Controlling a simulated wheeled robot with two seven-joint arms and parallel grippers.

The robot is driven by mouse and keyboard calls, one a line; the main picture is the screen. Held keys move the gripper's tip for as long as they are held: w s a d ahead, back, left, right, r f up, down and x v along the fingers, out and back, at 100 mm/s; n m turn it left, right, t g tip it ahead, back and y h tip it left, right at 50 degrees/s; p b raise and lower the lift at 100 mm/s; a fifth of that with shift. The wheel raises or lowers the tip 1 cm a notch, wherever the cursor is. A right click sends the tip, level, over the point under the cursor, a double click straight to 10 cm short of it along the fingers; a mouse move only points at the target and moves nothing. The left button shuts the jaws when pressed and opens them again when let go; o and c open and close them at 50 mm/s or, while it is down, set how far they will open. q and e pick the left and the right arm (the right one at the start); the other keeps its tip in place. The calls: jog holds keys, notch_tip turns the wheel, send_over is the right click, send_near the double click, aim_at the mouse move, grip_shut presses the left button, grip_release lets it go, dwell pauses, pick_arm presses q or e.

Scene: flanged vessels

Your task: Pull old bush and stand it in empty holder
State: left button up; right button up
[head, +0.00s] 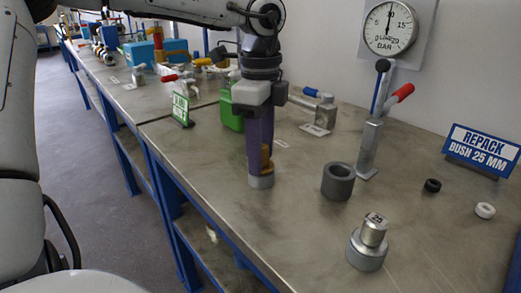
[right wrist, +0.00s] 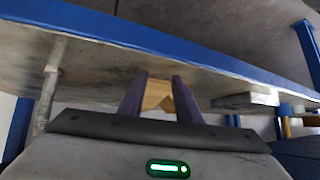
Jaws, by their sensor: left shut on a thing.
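My left gripper (head: 261,168) points straight down over the bench, with purple fingers and tan inner faces. It is shut on what looks like the old bush. A short light grey cylinder (head: 261,182) shows at its fingertips; the upper part is hidden by the fingers, and I cannot tell whether the cylinder is the bush's base or a holder. A dark grey open-topped cylinder (head: 338,182) stands just right of it. Nearer, a bright metal plug marked 25 (head: 374,231) stands on a wide grey base (head: 366,253). My right gripper (right wrist: 159,78) is open and empty.
A black ring (head: 432,185) and a white ring (head: 485,210) lie by the blue REPACK sign (head: 482,150). A red-handled lever stand (head: 370,145) rises behind the dark cylinder. A green sign (head: 181,109) stands left. In the right wrist view, a blue bench edge (right wrist: 200,50) crosses above the fingers.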

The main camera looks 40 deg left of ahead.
pick_arm(q)
jog(key=shift+f, duration=0.25)
pick_arm(e)
jog(key=shift+f, duration=0.25)
pick_arm(q)
jog(key=o, duration=1.5)
jog(key=shift+c, duration=0.2)
pick_arm(e)
jog(key=shift+r, duration=0.1)
pick_arm(q)
notch_tip(320, 180, up, 7)
jog(key=p, duration=0.4)
jog(key=shift+r+p, duration=0.15)
jog(key=shift+p, duration=0.15)
pick_arm(e)
notch_tip(320, 180, up, 3)
jog(key=shift+s, duration=0.15)
pick_arm(q)
jog(key=shift+r+p, duration=0.3)
jog(key=shift+r, duration=0.15)
pick_arm(e)
jog(key=shift+d+r, duration=0.15)
jog(key=shift+r, duration=0.25)
jog(key=shift+d, duration=0.15)
pick_arm(q)
jog(key=shift+s+f, duration=0.1)
pick_arm(e)
jog(key=shift+f, duration=0.15)
